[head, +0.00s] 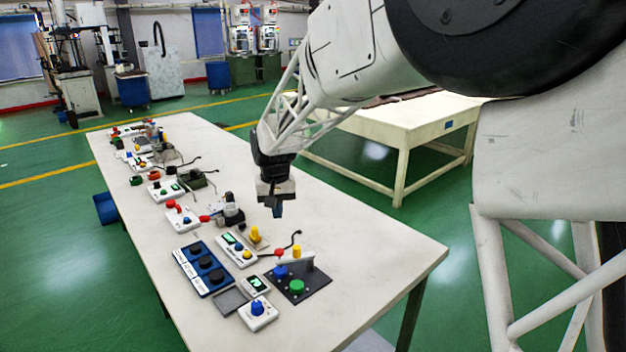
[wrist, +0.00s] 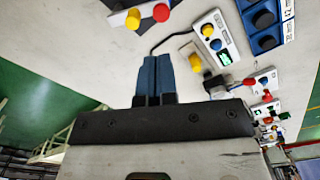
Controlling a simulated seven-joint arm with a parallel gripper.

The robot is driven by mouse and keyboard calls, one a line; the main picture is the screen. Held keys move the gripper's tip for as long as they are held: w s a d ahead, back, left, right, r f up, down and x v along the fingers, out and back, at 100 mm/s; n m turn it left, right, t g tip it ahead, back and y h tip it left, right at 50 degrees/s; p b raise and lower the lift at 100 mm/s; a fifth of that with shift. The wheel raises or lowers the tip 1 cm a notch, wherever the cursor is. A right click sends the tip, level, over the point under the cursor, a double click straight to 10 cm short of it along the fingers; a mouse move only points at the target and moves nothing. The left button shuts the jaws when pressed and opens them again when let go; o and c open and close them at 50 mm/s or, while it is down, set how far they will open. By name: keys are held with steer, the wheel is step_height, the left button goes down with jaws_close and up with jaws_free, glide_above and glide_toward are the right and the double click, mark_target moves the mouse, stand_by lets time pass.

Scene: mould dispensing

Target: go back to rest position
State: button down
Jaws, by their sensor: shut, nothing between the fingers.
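My gripper (head: 278,208) hangs over the long white table (head: 370,235), above its bare surface and to the right of the row of devices. In the wrist view my gripper (wrist: 157,62) shows two blue fingers pressed together, pointing toward the table, with nothing between them. The fingers appear apart from every device. My arm reaches in from the upper right in the head view.
Control boxes line the table's left side, including a blue box with black knobs (head: 204,268), a black plate with coloured buttons (head: 310,287) and a blue-knob box (head: 258,313). A cream table (head: 405,125) stands behind. The right side of the white table is clear.

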steer(key=s+d+r+m+t, duration=0.1)
steer(key=s+d+r, duration=0.3)
steer(key=s+d, duration=0.5)
steer(key=s+d+r+m, duration=0.1)
steer(key=s+d+r, duration=0.3)
steer(key=s+d, duration=0.55)
steer(key=s+d+f, duration=0.1)
steer(key=s+d, duration=0.6)
steer(key=s, duration=0.2)
steer(key=s+d+f+m+t, duration=0.1)
steer(key=s+d, duration=0.6)
steer(key=s, duration=0.3)
steer(key=shift+d+f+t, duration=0.25)
steer(key=shift+d+t, duration=0.05)
steer(key=shift+d, duration=0.05)
